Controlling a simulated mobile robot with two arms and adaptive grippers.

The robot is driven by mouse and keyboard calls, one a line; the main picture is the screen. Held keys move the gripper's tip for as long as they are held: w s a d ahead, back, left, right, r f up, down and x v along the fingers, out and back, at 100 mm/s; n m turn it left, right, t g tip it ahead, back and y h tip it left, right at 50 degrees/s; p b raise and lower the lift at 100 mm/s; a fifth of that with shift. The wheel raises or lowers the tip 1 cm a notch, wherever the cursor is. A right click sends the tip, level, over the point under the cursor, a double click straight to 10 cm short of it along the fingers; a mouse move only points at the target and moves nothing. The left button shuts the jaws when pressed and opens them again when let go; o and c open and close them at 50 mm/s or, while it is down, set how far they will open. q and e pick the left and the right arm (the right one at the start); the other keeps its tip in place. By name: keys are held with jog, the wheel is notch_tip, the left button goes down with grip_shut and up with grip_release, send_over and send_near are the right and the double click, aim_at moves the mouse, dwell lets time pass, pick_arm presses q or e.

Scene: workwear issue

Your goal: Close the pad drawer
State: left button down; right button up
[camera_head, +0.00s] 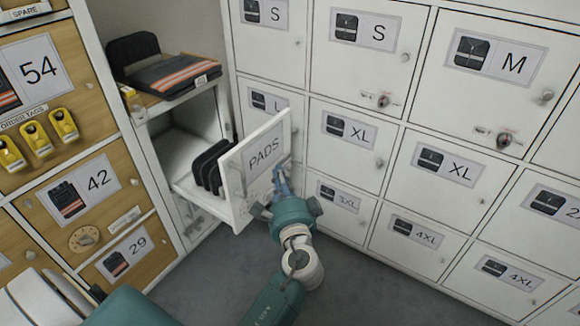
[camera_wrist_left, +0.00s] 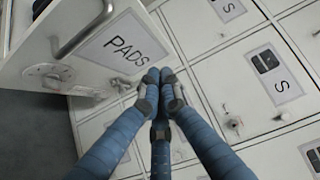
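The pad drawer (camera_head: 213,204) is pulled out of the cabinet in the head view, with several dark pads (camera_head: 210,166) standing in it. Its white front, labelled PADS (camera_head: 262,153), faces right. In the left wrist view the drawer front (camera_wrist_left: 88,50) shows a curved handle (camera_wrist_left: 83,30) and a lock. My left gripper (camera_head: 281,180) is at the near right part of this front. In the left wrist view the blue fingers (camera_wrist_left: 160,85) come together at the tips, empty, beside the front's edge. I cannot tell whether they touch it. My right gripper is not in view.
Above the drawer, a shelf (camera_head: 150,101) holds folded dark clothing with orange stripes (camera_head: 172,75). White locker doors (camera_head: 355,145) stand close on the right. Wooden numbered doors (camera_head: 75,195) are on the left. The grey floor (camera_head: 215,268) below looks clear.

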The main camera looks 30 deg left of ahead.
pick_arm(q)
send_near(259, 137)
jog(key=w+d+x, duration=0.1)
jog(key=x, duration=0.4)
jog(key=shift+s+a+f, duration=0.1)
jog(key=shift+s+a, duration=0.15)
jog(key=shift+a, duration=0.15)
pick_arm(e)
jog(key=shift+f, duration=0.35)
pick_arm(q)
jog(key=shift+a, duration=0.2)
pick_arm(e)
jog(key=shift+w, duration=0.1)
